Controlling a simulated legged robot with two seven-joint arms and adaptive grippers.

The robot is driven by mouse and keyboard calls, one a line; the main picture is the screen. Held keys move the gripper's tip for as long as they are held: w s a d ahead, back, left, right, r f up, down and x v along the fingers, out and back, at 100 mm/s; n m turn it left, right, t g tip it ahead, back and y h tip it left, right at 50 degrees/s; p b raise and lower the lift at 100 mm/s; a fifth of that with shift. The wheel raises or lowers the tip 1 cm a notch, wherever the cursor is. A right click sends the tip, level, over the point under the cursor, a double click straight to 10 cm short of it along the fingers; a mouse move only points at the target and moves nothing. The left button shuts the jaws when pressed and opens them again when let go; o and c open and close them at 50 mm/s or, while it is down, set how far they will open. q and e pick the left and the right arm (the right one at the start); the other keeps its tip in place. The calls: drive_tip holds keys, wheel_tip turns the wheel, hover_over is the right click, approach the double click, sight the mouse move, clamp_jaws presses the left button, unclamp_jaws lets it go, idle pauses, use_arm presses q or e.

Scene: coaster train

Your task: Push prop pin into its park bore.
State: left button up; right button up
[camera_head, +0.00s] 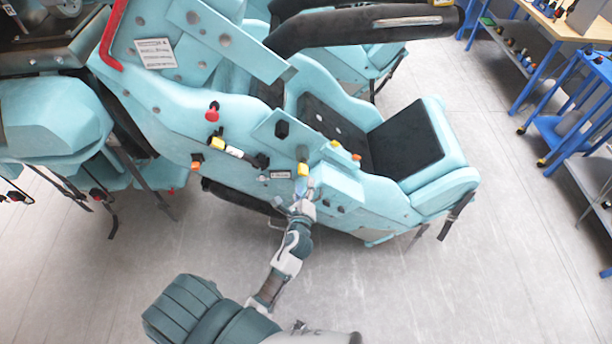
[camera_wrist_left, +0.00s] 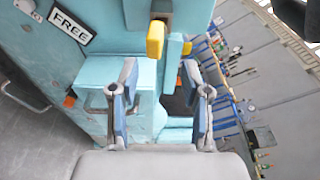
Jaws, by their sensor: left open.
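My left gripper (camera_head: 303,188) is at the near side of the turquoise coaster car (camera_head: 370,195), just below a yellow-ended part (camera_head: 302,169). In the left wrist view its two blue-padded fingers (camera_wrist_left: 160,82) are apart with nothing between them. A yellow grip (camera_wrist_left: 155,38) on a dark mount lies just beyond the fingertips, apart from them. A smaller yellow piece (camera_wrist_left: 187,47) shows to its right. I cannot tell which fitting is the prop pin, and I cannot make out the park bore. My right gripper is out of view.
A "FREE" label (camera_wrist_left: 69,26) is on the car panel. A red knob (camera_head: 212,114) and a yellow-ended lever (camera_head: 217,143) stick out left of my gripper. A black padded bar (camera_head: 360,25) spans above the seat. Grey floor (camera_head: 440,290) is clear at lower right.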

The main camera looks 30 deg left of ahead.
use_arm(q)
drive_tip(key=v, duration=0.5)
drive_tip(key=shift+s+d, duration=0.1)
drive_tip(key=shift+s, duration=0.05)
drive_tip(key=s+d+f+n+g+h+b, duration=0.1)
drive_tip(key=d+f+g+h, duration=0.1)
drive_tip(key=f, duration=0.9)
drive_tip(key=d+f+n+g+h+b, duration=0.1)
drive_tip(key=d+f+n+h+b, duration=0.15)
drive_tip(key=f, duration=0.85)
drive_tip(key=s+d+f+n+g+h+b, duration=0.15)
drive_tip(key=s+f, duration=0.25)
drive_tip(key=f, duration=0.6)
drive_tip(key=s+d+f+n+g, duration=0.1)
drive_tip(key=s+f+n+g, duration=0.1)
drive_tip(key=s+f, duration=0.5)
drive_tip(key=s+a+f+n+g+b, duration=0.1)
drive_tip(key=s+f+n, duration=0.3)
drive_tip(key=s+f, duration=0.4)
drive_tip(key=s+a+f+n+g+b, duration=0.1)
drive_tip(key=s+f+n+g, duration=0.3)
drive_tip(key=s+f, duration=0.4)
drive_tip(key=s+a+f+n+g+h+b, duration=0.1)
drive_tip(key=s+f+n+g+b, duration=0.1)
drive_tip(key=s+f, duration=0.7)
drive_tip(key=s+n, duration=0.1)
drive_tip(key=s, duration=0.3)
drive_tip(key=shift+a+n+g, duration=0.35)
drive_tip(key=shift+a+n, duration=0.05)
